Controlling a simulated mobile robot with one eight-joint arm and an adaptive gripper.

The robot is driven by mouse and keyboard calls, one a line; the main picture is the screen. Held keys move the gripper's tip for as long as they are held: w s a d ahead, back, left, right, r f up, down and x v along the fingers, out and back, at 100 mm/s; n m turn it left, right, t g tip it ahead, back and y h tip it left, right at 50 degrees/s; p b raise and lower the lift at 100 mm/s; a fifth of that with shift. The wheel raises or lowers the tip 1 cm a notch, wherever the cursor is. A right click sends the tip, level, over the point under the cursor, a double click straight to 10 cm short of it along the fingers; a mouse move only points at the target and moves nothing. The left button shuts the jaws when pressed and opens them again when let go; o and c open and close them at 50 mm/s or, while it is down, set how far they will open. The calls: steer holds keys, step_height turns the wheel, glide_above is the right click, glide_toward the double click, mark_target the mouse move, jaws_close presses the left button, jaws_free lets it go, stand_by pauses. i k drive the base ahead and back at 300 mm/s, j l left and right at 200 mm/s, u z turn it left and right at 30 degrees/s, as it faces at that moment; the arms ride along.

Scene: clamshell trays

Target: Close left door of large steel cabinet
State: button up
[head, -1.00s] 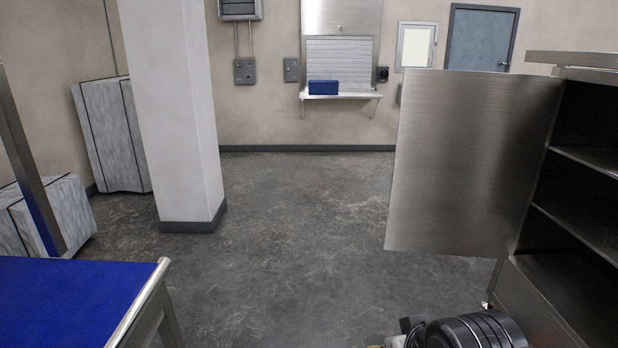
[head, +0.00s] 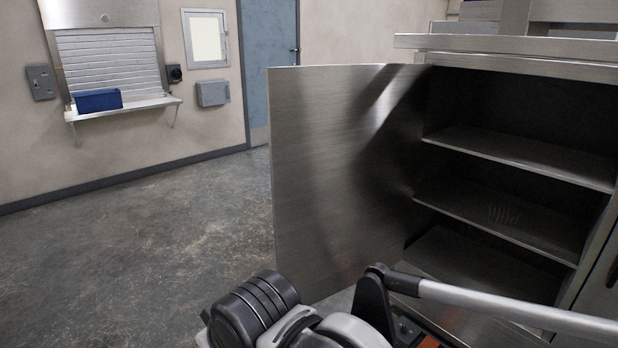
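The large steel cabinet (head: 510,58) stands at the right in the head view, its dark inside with several bare shelves showing. Its left door (head: 335,170) is swung wide open, hinged at the cabinet's left side and reaching out to the left and towards me. Part of my arm shows low in the view, in front of the door's lower edge and the cabinet's base. My gripper's fingers are not in view. I cannot tell from this view whether the arm touches the door.
Grey floor (head: 150,245) lies free to the left of the door. A wall shelf (head: 125,107) with a blue box (head: 98,100) is on the far wall, and a blue door (head: 268,60) stands behind the cabinet door. Things rest on the cabinet's top.

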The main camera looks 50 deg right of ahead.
mark_target(345, 140)
steer(key=i, duration=2.2)
steer(key=i+z, duration=0.2)
steer(key=z, duration=0.25)
steer(key=i+j+z, duration=0.1)
steer(key=z, duration=0.4)
steer(key=i+j+z, duration=0.15)
steer(key=z, duration=0.3)
steer(key=i+j+z, duration=0.2)
steer(key=z, duration=2.15)
steer(key=j+u, duration=0.15)
steer(key=u, duration=0.3)
steer(key=j+u, duration=0.1)
steer(key=u, duration=0.4)
steer(key=i, duration=0.05)
